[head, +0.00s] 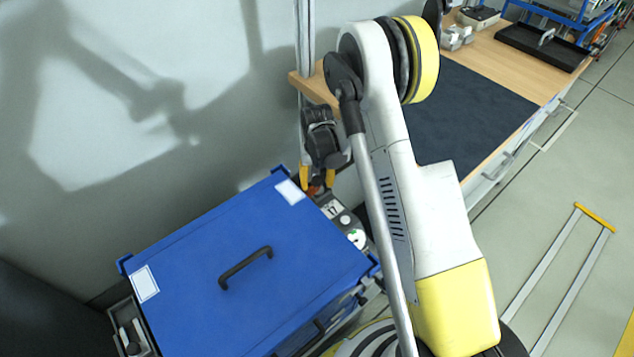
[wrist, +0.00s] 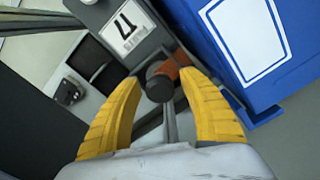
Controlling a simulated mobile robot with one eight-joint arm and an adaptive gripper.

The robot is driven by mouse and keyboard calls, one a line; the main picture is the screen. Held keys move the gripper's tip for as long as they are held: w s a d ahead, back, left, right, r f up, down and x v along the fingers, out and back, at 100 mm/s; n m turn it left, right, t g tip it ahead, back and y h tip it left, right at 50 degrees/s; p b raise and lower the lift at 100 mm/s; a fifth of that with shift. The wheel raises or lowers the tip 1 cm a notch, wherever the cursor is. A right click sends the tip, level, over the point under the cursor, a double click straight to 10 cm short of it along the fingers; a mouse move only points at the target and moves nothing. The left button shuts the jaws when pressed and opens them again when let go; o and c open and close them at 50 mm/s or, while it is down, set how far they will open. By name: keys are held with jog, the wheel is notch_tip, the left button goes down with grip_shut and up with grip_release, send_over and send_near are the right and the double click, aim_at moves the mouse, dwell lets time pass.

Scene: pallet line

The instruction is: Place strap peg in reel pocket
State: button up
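My gripper (wrist: 160,78) has two yellow fingers standing apart, and in the head view (head: 317,178) it points down behind the blue cabinet. A short dark round piece with a brown-orange part (wrist: 160,82), which looks like the strap peg, is between the fingertips in the wrist view. A narrow gap seems to show beside it, and I see no clear grip. In the head view an orange spot (head: 313,190) shows low between the fingers.
The blue cabinet (head: 205,265) with a black top handle (head: 245,268) stands close beside my gripper. A wall is behind. A wooden bench with a dark mat (head: 465,110) and a black tray (head: 540,45) stands at upper right. Floor at right is mostly open.

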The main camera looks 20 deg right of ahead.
notch_tip(320, 180, up, 12)
jog(key=p, duration=0.5)
notch_tip(320, 180, up, 12)
jog(key=f+t, duration=0.1)
jog(key=t, duration=0.1)
send_over(317, 179)
jog(key=s, duration=0.3)
jog(key=s+r+t, duration=0.1)
jog(key=s+r, duration=0.6)
jog(key=r, duration=0.3)
jog(key=s+r+t, duration=0.2)
jog(key=s, duration=0.5)
jog(key=s+r+n+t, duration=0.1)
jog(key=s+r+t, duration=0.1)
jog(key=s, duration=0.5)
jog(key=shift+s+r+n, duration=0.3)
jog(key=shift+s+r, duration=0.05)
